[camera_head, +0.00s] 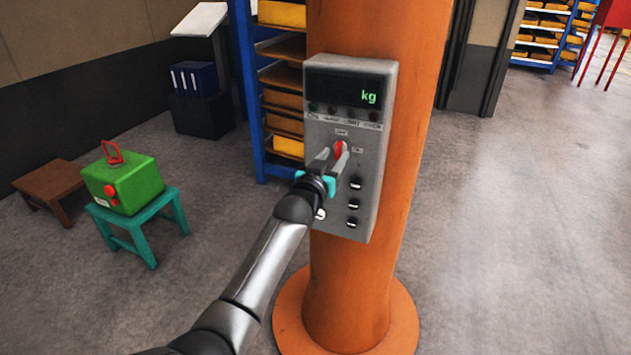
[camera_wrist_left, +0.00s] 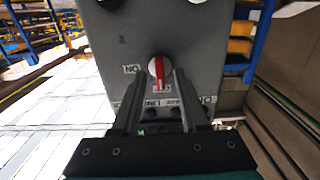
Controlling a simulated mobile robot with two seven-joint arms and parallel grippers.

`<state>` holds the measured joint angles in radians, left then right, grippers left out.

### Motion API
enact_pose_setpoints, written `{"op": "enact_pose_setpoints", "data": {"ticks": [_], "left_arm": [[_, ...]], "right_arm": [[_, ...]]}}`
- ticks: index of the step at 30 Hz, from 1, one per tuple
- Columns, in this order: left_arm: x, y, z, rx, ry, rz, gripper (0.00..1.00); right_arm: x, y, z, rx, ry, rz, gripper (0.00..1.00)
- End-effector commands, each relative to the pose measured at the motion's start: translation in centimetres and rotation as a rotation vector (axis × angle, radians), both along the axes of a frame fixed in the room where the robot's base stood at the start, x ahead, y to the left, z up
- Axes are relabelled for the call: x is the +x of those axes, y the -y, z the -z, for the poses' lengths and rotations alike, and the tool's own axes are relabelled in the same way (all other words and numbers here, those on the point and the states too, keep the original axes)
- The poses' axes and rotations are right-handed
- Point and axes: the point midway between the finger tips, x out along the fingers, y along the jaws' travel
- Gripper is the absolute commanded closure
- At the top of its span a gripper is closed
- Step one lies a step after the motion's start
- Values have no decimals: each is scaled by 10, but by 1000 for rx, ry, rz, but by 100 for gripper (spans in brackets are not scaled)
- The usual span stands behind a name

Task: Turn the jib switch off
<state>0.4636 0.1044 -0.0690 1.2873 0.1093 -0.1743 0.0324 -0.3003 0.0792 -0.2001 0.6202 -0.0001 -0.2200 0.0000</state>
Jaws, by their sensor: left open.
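A grey control box (camera_head: 346,215) is fixed to an orange column, with a dark display reading "kg" at its top. The jib switch (camera_head: 339,149) is a round knob with a red bar. The bar stands about upright, in line with the small label above it; another label is to its right. The knob also shows in the left wrist view (camera_wrist_left: 160,66), where the picture is upside down and an "ON" label is at its left. My left gripper (camera_head: 336,157) is open, its fingertips at the knob, either side of the red bar; contact is unclear. My right gripper is not in view.
The orange column (camera_head: 400,150) stands on a round base. Blue shelving is behind; the floor at right is clear.

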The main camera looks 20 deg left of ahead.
Motion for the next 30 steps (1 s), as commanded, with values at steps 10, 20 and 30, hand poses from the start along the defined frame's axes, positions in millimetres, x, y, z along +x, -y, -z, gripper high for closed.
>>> {"op": "enact_pose_setpoints", "data": {"ticks": [10, 20, 30], "left_arm": [[-46, -2, 1, 0, -1, 0, 56], [-95, -3, 1, 0, -2, 0, 56], [-131, -5, 0, 0, -1, -1, 56]], "right_arm": [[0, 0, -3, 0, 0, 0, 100], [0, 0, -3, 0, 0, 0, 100], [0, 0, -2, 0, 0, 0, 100]]}}
